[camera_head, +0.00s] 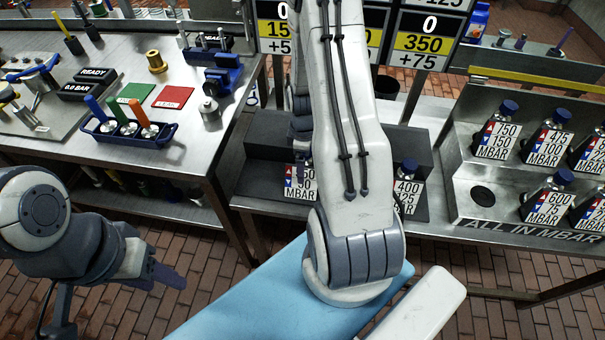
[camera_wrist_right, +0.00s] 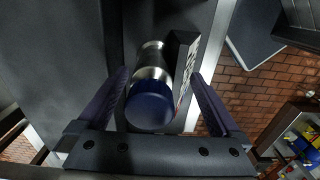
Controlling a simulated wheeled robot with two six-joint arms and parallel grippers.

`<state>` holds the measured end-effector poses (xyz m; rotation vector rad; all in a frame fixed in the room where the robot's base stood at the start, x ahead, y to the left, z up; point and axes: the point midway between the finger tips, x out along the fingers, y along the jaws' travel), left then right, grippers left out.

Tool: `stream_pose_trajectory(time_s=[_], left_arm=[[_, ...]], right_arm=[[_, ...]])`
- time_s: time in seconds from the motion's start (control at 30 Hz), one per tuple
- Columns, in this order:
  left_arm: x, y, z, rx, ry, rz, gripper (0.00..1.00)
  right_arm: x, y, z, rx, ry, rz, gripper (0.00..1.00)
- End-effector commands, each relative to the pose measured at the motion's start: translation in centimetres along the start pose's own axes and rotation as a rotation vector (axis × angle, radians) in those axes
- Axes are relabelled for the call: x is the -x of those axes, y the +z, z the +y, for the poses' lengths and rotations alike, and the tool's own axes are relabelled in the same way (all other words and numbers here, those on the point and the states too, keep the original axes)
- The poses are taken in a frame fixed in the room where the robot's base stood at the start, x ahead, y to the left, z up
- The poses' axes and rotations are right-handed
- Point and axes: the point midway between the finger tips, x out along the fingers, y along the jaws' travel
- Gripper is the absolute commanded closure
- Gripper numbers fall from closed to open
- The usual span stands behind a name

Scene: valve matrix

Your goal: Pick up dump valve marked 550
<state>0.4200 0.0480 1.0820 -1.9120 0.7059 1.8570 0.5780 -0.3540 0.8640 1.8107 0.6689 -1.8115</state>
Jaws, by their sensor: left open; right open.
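A valve with a steel body and a label card (camera_head: 299,182) stands on the dark middle shelf. Its card is partly hidden by my right arm, so I cannot read the full number. In the right wrist view a valve with a dark blue cap (camera_wrist_right: 151,106) lies between the two open fingers of my right gripper (camera_wrist_right: 166,100), with its card (camera_wrist_right: 184,62) seen edge-on. The fingers are apart from it. In the head view my right gripper (camera_head: 301,128) is mostly hidden behind its arm, just above the shelf valve. My left gripper (camera_head: 122,296) is open and empty at lower left, over the floor.
A valve marked 400 (camera_head: 408,190) stands to the right on the same dark shelf (camera_head: 262,185). The steel rack (camera_head: 466,225) at right holds several labelled valves. A workbench (camera_head: 180,175) at left carries a blue tool tray (camera_head: 125,130) and coloured pads.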

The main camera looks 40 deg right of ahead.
Motion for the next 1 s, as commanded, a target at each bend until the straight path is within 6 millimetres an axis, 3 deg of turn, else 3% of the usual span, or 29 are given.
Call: stream_pose_trajectory(time_s=[0.17,0.43,0.77,1.0], left_arm=[[0.0,0.0,0.0,0.0,0.0,0.0,0.5],[0.0,0.0,0.0,0.0,0.0,0.0,0.5],[-0.1,0.0,0.0,0.0,0.0,0.0,0.5],[-0.4,0.0,0.0,0.0,0.0,0.0,0.5]], right_arm=[[0.0,0.0,0.0,0.0,0.001,0.0,0.0],[0.0,0.0,0.0,-0.001,0.001,0.0,0.99],[0.7,0.0,0.2,-0.001,0.005,0.002,1.0],[4.9,-0.1,0.2,0.0,0.008,0.003,1.0]])
